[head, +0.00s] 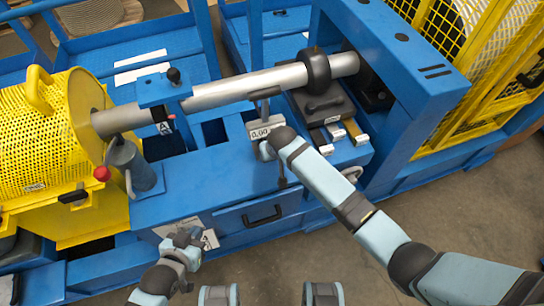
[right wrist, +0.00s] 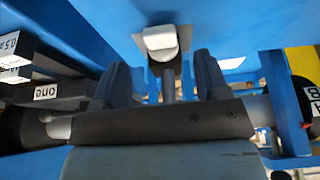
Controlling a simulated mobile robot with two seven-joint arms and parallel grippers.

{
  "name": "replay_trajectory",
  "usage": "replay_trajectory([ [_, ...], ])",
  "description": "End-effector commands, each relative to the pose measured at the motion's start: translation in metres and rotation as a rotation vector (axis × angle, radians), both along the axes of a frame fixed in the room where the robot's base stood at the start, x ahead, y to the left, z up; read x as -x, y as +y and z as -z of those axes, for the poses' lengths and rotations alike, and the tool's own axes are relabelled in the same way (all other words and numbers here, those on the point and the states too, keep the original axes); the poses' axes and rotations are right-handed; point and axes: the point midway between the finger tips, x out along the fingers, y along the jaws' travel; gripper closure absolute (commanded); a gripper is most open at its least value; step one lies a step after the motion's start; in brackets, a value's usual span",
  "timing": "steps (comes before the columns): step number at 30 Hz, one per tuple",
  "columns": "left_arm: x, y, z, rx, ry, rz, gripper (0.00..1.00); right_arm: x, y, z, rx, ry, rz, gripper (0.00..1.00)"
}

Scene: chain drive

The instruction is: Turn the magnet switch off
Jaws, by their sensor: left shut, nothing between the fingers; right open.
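A small gauge with a 0.00 display (head: 260,131) stands on the blue frame under the long grey shaft (head: 250,88). In the right wrist view, a pale rounded knob (right wrist: 160,40) on a dark stem lies ahead, between the fingers in the picture. I cannot tell for sure whether this is the magnet switch, nor its setting. My right gripper (right wrist: 161,73) is open around the stem's line; contact is not clear. In the head view the right wrist hides most of its fingers. My left gripper (head: 193,238) is shut and empty, low before the blue front panel.
A yellow perforated guard (head: 45,140) stands left, with a red-knobbed lever (head: 102,173) beside it. A black collar (head: 317,70) sits on the shaft near the blue upright. Labelled blocks (head: 340,130) lie right of the gauge. Bare floor (head: 440,200) is at lower right.

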Motion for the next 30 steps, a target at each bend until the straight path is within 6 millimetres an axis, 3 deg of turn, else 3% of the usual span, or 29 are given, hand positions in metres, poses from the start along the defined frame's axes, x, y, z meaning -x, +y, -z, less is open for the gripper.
replay_trajectory([
  [3,0.0,0.001,0.004,0.001,0.003,-0.002,1.0,-0.009,0.002,0.023,0.002,0.001,0.001,0.32],
  [9,-0.002,0.001,0.005,0.004,0.002,-0.004,1.0,-0.017,0.006,0.043,0.0,0.0,-0.001,0.32],
  [20,-0.002,0.001,0.005,0.005,0.006,-0.007,1.0,-0.019,0.006,0.049,-0.001,-0.001,0.0,0.32],
  [21,-0.002,0.001,0.005,0.005,0.006,-0.007,1.0,-0.019,0.006,0.049,-0.001,-0.001,0.0,0.34],
  [27,-0.002,0.001,0.005,0.005,0.005,-0.007,1.0,-0.019,0.006,0.049,-0.001,-0.001,-0.001,0.8],
  [30,-0.002,0.001,0.005,0.005,0.005,-0.007,1.0,-0.019,0.006,0.049,0.001,-0.001,-0.001,0.81],
])
